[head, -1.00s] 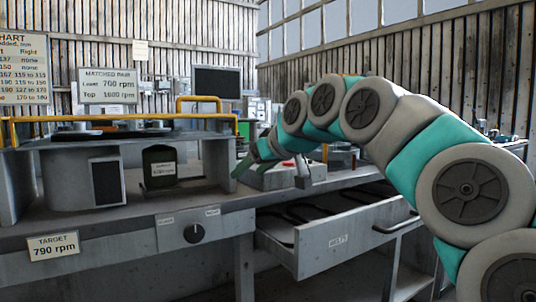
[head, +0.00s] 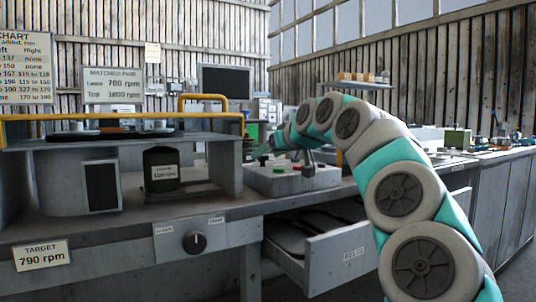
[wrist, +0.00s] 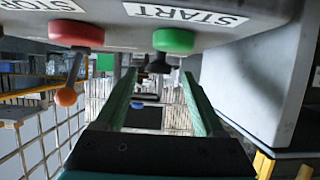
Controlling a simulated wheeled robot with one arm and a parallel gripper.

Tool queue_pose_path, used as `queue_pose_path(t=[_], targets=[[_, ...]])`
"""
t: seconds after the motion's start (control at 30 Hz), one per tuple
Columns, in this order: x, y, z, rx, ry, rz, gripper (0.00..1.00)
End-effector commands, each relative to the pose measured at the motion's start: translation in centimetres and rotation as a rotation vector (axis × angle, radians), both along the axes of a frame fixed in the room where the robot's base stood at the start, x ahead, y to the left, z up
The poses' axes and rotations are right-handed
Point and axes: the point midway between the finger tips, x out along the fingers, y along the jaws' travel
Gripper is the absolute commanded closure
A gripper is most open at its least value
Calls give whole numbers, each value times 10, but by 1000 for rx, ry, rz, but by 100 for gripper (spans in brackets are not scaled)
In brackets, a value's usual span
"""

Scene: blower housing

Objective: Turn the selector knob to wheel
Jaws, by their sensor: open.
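The selector knob (head: 195,241) is a round black knob on the grey front panel under the bench top. A small pale mark shows near its top right, between two white labels too small to read surely. My gripper (head: 262,151) is above the bench by the grey control box (head: 290,180), up and right of the knob and well apart from it. In the wrist view my gripper (wrist: 160,80) is open with nothing between its fingers. The knob is not in the wrist view.
The wrist view, upside down, shows a green START button (wrist: 173,41) and a red STOP button (wrist: 76,33) close to the fingers. An open drawer (head: 335,250) juts out right of the knob. A dark green canister (head: 161,170) stands on the bench. Space before the knob looks clear.

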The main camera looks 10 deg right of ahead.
Motion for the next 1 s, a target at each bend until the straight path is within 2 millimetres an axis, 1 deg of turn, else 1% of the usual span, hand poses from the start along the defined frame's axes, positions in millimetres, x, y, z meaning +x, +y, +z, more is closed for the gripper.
queue_pose_path(t=[0.1,0.37,1.0], targets=[[7,2,-2,1,-2,0,29],[8,2,-3,1,-2,-1,29],[8,2,-3,1,-2,0,100]])
